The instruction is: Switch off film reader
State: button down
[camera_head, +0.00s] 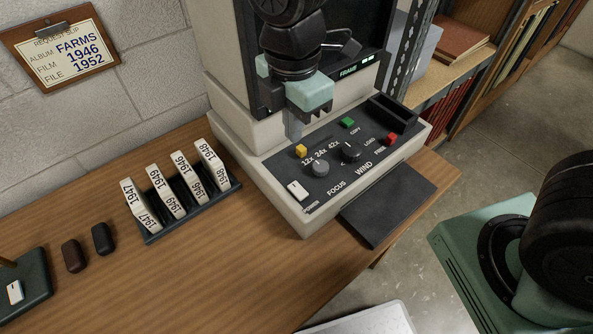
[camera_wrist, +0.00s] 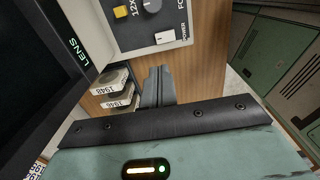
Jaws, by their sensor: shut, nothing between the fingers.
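The film reader (camera_head: 236,127) is a cream machine with a dark control panel, standing on the wooden desk. Its white power switch (camera_head: 297,190) is at the panel's near left corner, and the wrist view shows it beside the word POWER (camera_wrist: 165,37). A green FRAME display (camera_head: 349,71) is lit on the reader. My gripper (camera_head: 295,131) is shut and empty in front of the dark screen, above the panel's back left part near the yellow button (camera_head: 301,151). In the wrist view the closed fingertips (camera_wrist: 157,71) appear just below the switch; contact does not show.
The panel also has a focus knob (camera_head: 320,168), a wind knob (camera_head: 351,152), a green button (camera_head: 348,122) and a red button (camera_head: 391,139). A rack of labelled film boxes (camera_head: 190,214) stands left of the reader. A dark plate (camera_head: 388,205) juts out in front.

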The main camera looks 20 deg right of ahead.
aim_at(294, 186)
notch_tip(294, 186, down, 14)
dwell(0.7)
jog(key=shift+w+f+p, duration=0.1)
jog(key=shift+f+p, duration=0.05)
jog(key=shift+p, duration=0.25)
jog(key=shift+s+d+r, duration=0.15)
jog(key=shift+s, duration=0.25)
jog(key=shift+s+d+r, duration=0.1)
jog(key=shift+s, duration=0.25)
